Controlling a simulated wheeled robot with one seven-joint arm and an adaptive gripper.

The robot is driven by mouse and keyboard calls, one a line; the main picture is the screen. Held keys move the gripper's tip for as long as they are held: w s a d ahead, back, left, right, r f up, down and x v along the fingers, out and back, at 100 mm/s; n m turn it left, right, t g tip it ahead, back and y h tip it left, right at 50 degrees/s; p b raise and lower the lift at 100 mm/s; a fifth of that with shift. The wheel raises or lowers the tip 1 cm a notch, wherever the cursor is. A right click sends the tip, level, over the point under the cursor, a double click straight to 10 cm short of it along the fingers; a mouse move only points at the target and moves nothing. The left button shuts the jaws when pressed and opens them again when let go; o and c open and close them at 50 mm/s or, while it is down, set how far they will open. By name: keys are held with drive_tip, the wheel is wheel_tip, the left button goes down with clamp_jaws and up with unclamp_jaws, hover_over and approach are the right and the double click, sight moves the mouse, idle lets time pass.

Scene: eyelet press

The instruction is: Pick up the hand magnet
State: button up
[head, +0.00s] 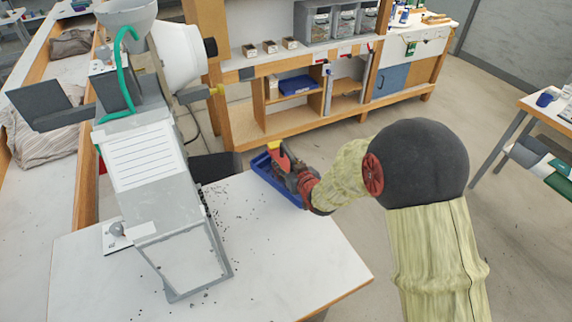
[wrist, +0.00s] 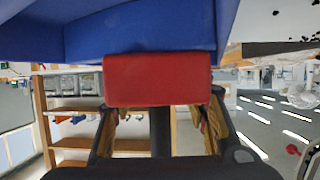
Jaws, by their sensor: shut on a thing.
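The hand magnet shows in the wrist view as a red block (wrist: 158,80) between the two fingers of my gripper (wrist: 160,104). My gripper is shut on it. In the head view my gripper (head: 285,170) is at the blue tray on the table's far edge, with a red part (head: 283,160) and a yellow part (head: 274,146) at its end. The fingers partly hide the magnet there. The blue tray (head: 262,169) also fills the top of the wrist view (wrist: 140,32), right beside the red block. I cannot tell whether magnet and tray touch.
The grey eyelet press (head: 150,170) stands on the white table (head: 300,255) left of my gripper. Small dark bits lie scattered around its base. The table's front right is clear. A wooden shelf bench (head: 270,125) stands behind.

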clamp_jaws()
drive_tip(key=shift+w+r, duration=0.1)
